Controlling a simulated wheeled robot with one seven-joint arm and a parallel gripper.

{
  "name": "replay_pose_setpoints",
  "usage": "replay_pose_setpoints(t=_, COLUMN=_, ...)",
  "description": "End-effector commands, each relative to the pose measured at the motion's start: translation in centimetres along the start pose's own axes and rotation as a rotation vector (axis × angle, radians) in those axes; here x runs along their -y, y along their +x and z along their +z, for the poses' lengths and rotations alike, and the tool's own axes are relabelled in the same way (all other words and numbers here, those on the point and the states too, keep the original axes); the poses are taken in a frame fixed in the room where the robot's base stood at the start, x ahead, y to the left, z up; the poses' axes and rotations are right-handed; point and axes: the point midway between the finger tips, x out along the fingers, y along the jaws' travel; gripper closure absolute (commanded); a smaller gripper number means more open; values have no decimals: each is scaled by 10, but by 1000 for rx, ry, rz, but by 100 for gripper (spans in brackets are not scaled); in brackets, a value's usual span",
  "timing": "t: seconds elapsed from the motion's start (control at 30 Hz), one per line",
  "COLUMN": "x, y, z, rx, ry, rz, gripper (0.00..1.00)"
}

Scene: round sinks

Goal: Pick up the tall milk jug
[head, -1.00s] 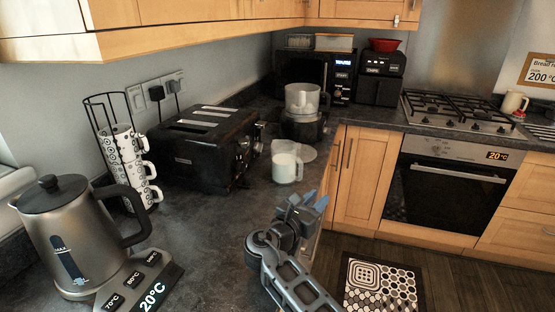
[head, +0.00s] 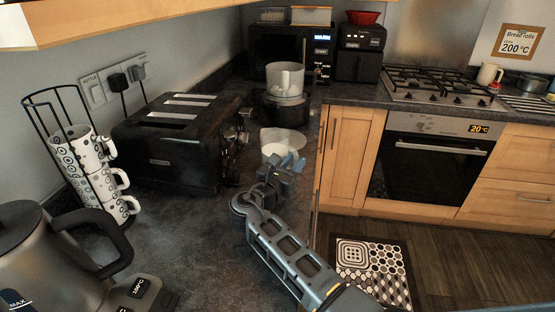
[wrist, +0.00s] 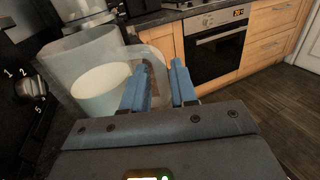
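The milk jug is a clear jug with white milk in it and stands on the dark worktop. In the head view the jug (head: 277,150) is partly hidden behind my gripper (head: 287,166). In the wrist view the jug (wrist: 88,75) is close up at the left, with its clear handle towards my gripper (wrist: 160,85). The two blue fingers are apart, with the lower handle seen in the gap between them. I cannot tell whether either finger touches the handle.
A black toaster (head: 178,143), mug rack with patterned mugs (head: 98,172) and grey kettle (head: 40,255) stand left. A food processor (head: 285,98) is behind the jug. The worktop edge and open floor (head: 440,250) lie right.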

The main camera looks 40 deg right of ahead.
Motion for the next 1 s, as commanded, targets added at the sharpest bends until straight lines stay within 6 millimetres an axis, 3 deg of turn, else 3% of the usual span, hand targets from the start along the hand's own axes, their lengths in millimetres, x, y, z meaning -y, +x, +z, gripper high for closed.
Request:
replay_pose_setpoints(t=0.23, x=2, y=33, z=-2, rx=1, ry=1, rz=-2, gripper=73)
replay_pose_setpoints(t=0.47, x=1, y=34, z=0, rx=1, ry=-1, rz=0, gripper=74)
replay_pose_setpoints(t=0.73, x=1, y=34, z=0, rx=0, ry=0, rz=0, gripper=99)
replay_pose_setpoints(t=1.0, x=1, y=33, z=0, rx=0, ry=-1, rz=0, gripper=100)
